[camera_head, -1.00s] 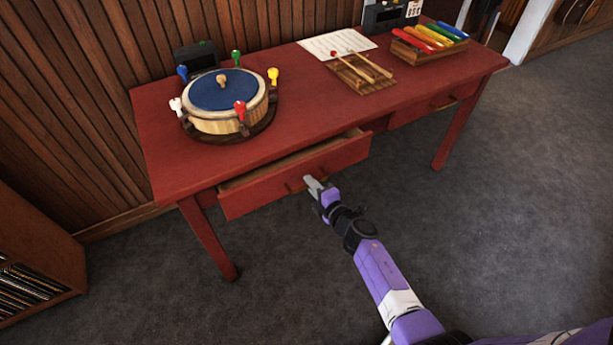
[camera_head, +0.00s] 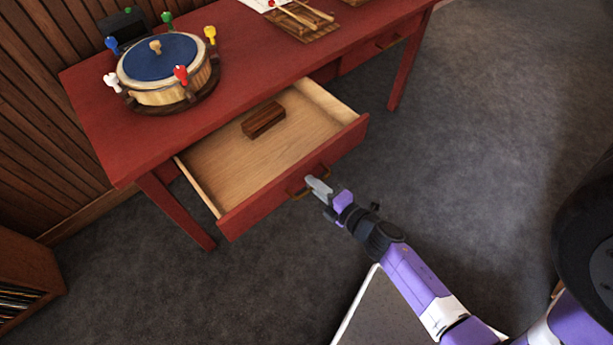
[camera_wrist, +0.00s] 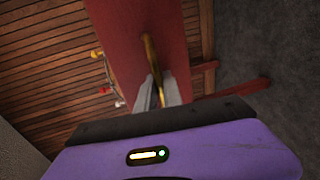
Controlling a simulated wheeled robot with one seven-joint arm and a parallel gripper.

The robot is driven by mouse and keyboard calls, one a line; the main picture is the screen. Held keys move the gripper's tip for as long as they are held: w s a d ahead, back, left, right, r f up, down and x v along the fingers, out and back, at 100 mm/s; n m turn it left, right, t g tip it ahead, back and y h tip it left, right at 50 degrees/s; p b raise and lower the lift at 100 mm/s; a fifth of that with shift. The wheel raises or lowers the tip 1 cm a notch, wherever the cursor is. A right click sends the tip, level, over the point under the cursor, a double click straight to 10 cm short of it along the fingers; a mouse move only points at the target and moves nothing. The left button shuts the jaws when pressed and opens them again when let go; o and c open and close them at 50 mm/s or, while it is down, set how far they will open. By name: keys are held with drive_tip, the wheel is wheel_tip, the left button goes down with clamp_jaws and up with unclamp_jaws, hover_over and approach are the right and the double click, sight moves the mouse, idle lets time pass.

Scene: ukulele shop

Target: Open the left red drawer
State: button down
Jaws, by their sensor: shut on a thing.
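The left red drawer (camera_head: 290,178) is pulled well out from under the red table in the head view. Its pale wooden floor shows, with a dark brown wooden block (camera_head: 263,120) lying inside near the back. My gripper (camera_head: 316,187) is at the drawer's front, shut on its brass handle (camera_head: 298,192). In the wrist view, the handle (camera_wrist: 151,55) runs down between my gripper's fingers (camera_wrist: 158,92) against the red drawer front (camera_wrist: 125,40). The exact contact of the fingertips is small and partly hidden.
The red table (camera_head: 235,70) carries a blue-topped drum (camera_head: 160,62) with coloured pegs and a wooden rack with mallets (camera_head: 300,22). A closed right drawer (camera_head: 380,45) is beyond. A shelf (camera_head: 25,265) stands at lower left.

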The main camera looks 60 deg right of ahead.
drive_tip(key=shift+s+a+f, duration=0.1)
drive_tip(key=shift+s, duration=0.2)
drive_tip(key=c, duration=1.5)
unclamp_jaws()
drive_tip(key=v, duration=0.7)
drive_tip(key=shift+s+b, duration=0.35)
drive_tip(key=shift+b, duration=0.05)
drive_tip(key=shift+a, duration=0.15)
